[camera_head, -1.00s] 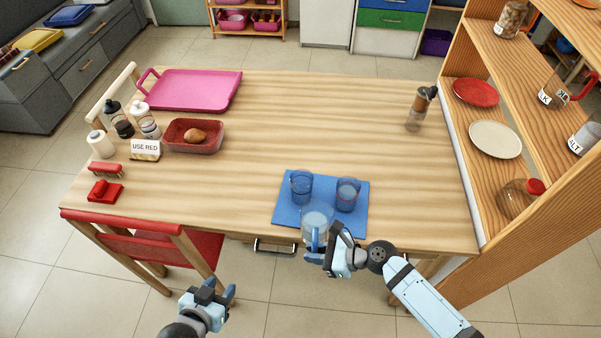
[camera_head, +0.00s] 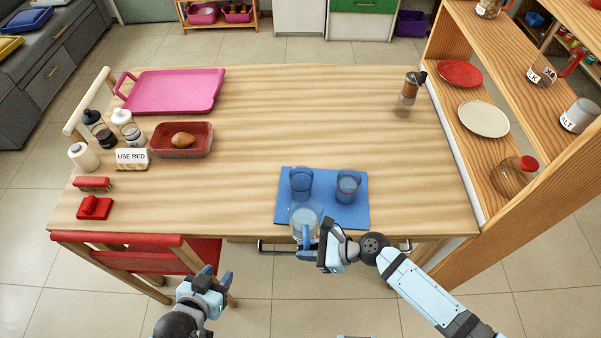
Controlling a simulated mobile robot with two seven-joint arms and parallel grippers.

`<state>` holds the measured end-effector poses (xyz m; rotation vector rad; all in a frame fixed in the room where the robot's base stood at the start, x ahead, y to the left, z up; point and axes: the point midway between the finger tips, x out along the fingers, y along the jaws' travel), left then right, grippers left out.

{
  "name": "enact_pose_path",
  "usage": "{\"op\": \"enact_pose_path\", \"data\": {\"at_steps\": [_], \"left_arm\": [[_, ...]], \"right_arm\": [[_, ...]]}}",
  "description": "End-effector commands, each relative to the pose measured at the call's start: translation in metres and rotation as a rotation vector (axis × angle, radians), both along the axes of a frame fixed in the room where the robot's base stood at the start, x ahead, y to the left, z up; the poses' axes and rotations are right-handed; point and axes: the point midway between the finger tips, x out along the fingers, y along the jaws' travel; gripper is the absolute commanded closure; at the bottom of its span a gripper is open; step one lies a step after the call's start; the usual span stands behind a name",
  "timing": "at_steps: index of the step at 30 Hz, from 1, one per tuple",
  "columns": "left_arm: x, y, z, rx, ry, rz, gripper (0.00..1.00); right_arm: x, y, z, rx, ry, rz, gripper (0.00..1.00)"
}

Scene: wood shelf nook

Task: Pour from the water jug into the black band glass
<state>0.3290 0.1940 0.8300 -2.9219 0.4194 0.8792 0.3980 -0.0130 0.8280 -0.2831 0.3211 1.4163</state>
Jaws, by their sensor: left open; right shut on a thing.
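The clear water jug (camera_head: 306,215) with a blue handle is at the front edge of the blue mat. My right gripper (camera_head: 309,247) is shut on its handle. The jug looks roughly upright; whether it touches the mat is hard to tell. Two bluish glasses stand on the mat behind it: a left glass (camera_head: 301,181) and a right glass (camera_head: 347,187). Both have dark-looking rims, and I cannot tell which one has the black band. The jug's top is close to the left glass. My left gripper (camera_head: 218,283) is open and empty, in front of the table near the red chair.
The blue mat (camera_head: 325,213) lies at the table's front. A pink tray (camera_head: 175,92), a red dish (camera_head: 165,145) with a brown item, bottles and a "USE RED" sign (camera_head: 132,157) are at left. A grinder-like item (camera_head: 410,88) stands back right. A wooden shelf (camera_head: 480,165) borders the right. The table's middle is clear.

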Motion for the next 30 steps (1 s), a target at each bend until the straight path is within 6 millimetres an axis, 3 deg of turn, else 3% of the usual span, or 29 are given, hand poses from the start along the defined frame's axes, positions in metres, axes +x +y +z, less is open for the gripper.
{"op": "enact_pose_path", "data": {"at_steps": [14,30], "left_arm": [[-0.001,-0.001,0.010,0.000,0.003,-0.001,0.57],[0.000,-0.001,0.037,-0.001,-0.001,-0.001,0.57]], "right_arm": [[0.003,0.000,0.010,-0.002,0.051,0.001,1.00],[0.017,0.001,0.035,-0.019,0.313,0.000,1.00]]}}
